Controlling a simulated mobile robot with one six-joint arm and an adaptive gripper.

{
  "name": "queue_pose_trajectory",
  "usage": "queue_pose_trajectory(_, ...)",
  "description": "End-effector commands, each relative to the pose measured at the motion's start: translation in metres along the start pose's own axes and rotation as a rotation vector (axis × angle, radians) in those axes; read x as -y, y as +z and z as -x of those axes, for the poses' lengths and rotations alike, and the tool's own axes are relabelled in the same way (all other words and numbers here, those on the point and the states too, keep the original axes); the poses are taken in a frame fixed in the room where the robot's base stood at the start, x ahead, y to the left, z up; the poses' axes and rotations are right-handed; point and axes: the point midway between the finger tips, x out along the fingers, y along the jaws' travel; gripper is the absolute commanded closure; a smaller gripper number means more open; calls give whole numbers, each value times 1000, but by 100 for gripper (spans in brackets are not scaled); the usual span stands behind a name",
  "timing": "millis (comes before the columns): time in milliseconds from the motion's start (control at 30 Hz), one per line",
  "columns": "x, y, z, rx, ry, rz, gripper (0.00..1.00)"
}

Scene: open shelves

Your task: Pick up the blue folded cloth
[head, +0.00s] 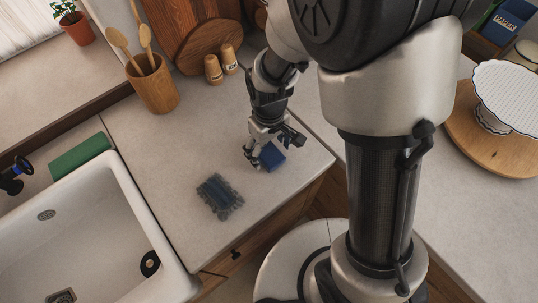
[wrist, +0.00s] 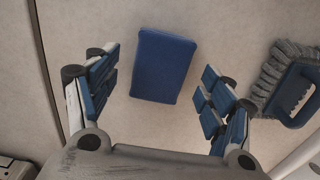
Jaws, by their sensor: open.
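The blue folded cloth (wrist: 163,66) lies on the pale counter as a small, flat rectangular block. In the wrist view it sits just beyond the fingertips, between their lines, with no finger touching it. In the head view the cloth (head: 271,156) shows beside my gripper (head: 262,158), which partly hides it. My gripper (wrist: 160,85) is open and empty, pointing down toward the counter, with one finger to each side of the cloth's line.
A blue-backed scrub brush (head: 219,196) with grey bristles lies close by; it also shows in the wrist view (wrist: 297,85). A white sink (head: 125,195) is at left. A wooden utensil pot (head: 153,85) and two shakers (head: 221,66) stand behind. The counter's front edge is near the cloth.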

Motion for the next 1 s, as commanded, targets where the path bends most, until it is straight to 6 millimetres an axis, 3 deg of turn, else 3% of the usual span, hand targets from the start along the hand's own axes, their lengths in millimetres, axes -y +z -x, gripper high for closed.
queue_pose_trajectory(100,0,0,-17,1,-1,0,25)
queue_pose_trajectory(333,0,0,-16,-2,-1,1,26)
queue_pose_trajectory(1000,0,0,-16,-2,-1,1,70)
